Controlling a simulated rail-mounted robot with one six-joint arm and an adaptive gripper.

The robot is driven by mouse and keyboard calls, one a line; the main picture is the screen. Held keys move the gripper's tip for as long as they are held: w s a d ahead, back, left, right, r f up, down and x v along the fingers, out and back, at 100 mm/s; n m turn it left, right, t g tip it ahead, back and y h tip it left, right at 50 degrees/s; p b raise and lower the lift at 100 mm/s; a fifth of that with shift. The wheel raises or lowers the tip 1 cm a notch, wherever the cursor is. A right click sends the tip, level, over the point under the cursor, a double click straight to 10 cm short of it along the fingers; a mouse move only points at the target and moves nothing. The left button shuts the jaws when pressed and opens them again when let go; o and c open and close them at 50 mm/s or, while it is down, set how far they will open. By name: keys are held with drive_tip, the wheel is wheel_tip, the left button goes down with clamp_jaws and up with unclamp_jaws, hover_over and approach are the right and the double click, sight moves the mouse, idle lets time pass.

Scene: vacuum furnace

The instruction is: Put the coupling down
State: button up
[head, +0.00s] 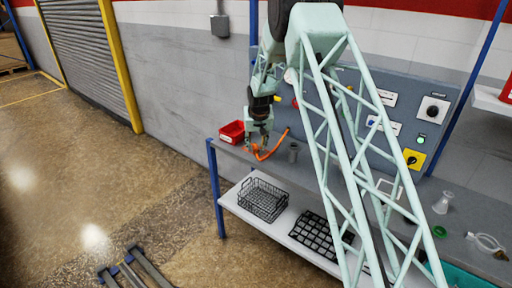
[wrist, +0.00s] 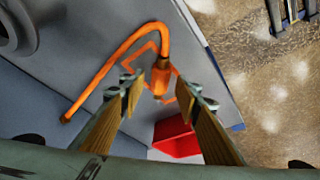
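The orange coupling (wrist: 161,78) is at the end of a curved orange hose (wrist: 112,68). In the wrist view it appears over an orange square outline (wrist: 148,48) marked on the grey bench top. My gripper (wrist: 163,92) is open, with one wooden-looking finger on each side of the coupling and a visible gap to it. In the head view my gripper (head: 259,146) points down low over the bench's left end. The orange hose (head: 274,150) curves out to its right. I cannot tell whether the coupling fully rests on the bench.
A red bin (head: 232,132) stands left of my gripper and shows in the wrist view (wrist: 176,139). A grey cylinder (head: 293,152) stands to the right. A wire basket (head: 263,200) and black grid tray (head: 318,236) are on the lower shelf. A control panel stands behind.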

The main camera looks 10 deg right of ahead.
drive_tip(key=v, duration=1)
drive_tip(key=shift+r+p, duration=0.4)
drive_tip(key=shift+p, duration=0.05)
drive_tip(key=shift+s+r, duration=0.15)
drive_tip(key=shift+s, duration=0.05)
idle(0.4)
